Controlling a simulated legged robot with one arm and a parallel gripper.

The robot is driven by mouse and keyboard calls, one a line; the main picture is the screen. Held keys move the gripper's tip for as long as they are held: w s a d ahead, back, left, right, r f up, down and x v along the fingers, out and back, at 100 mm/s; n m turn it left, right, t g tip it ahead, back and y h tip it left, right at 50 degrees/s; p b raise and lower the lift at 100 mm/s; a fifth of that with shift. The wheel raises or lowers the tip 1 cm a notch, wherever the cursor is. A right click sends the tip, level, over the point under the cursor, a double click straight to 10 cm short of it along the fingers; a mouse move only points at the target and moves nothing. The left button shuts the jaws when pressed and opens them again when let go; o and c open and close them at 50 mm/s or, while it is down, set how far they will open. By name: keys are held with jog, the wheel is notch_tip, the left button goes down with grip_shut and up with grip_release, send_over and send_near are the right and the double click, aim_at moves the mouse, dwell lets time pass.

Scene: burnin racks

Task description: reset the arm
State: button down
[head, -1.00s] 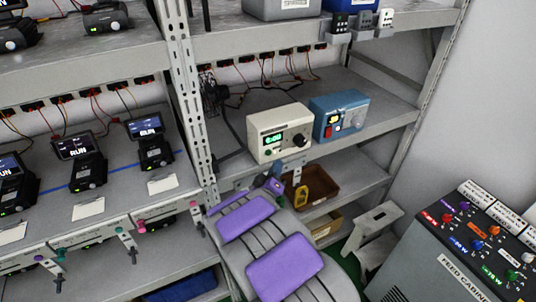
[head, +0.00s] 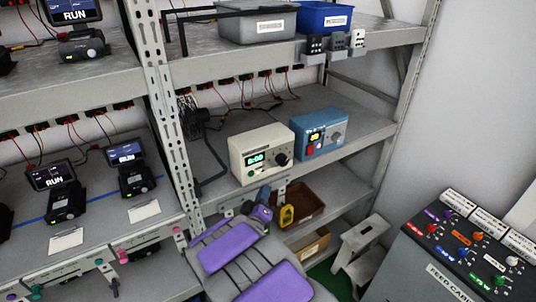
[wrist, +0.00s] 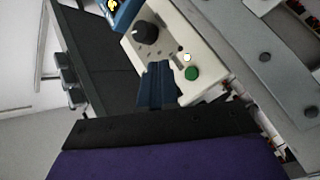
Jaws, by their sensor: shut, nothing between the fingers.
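My gripper (wrist: 157,85) shows in the wrist view as dark blue fingers close together, shut and empty. In that view it points at the cream timer box (wrist: 175,48), which has a dark knob and a green button; I cannot tell the gap between them. In the head view my purple-panelled arm is folded at the bottom middle, and my gripper end (head: 264,196) is small and partly hidden, just below the front of the cream timer box (head: 262,153). The box has a lit green display.
A blue box (head: 319,133) stands beside the timer. A brown bin (head: 305,205) with a yellow item is on the shelf below. The rack post (head: 163,110) is to the left. A grey step stool (head: 360,248) and the feed cabinet (head: 450,265) are at right.

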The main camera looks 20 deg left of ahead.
jog(key=s+d+r+m+g+y, duration=0.1)
jog(key=s+d+m+g, duration=0.15)
jog(key=d+g, duration=0.35)
jog(key=s+d+r+m+g, duration=0.1)
jog(key=s+d+m+g, duration=0.2)
jog(key=d, duration=0.5)
jog(key=s+d+r+m+g, duration=0.1)
jog(key=s+d+g, duration=0.3)
jog(key=s+d, duration=0.3)
jog(key=s+d+r+m+g+h+b, duration=0.1)
jog(key=s+d, duration=0.6)
jog(key=s, duration=0.9)
jog(key=s+d+r+m+g+h+b, duration=0.1)
jog(key=s+d+m+g, duration=0.2)
jog(key=s+d+g, duration=0.3)
jog(key=s+d, duration=0.1)
jog(key=s, duration=0.4)
jog(key=shift+s+d+g, duration=0.2)
jog(key=shift+s+g, duration=0.1)
jog(key=shift+s, duration=0.1)
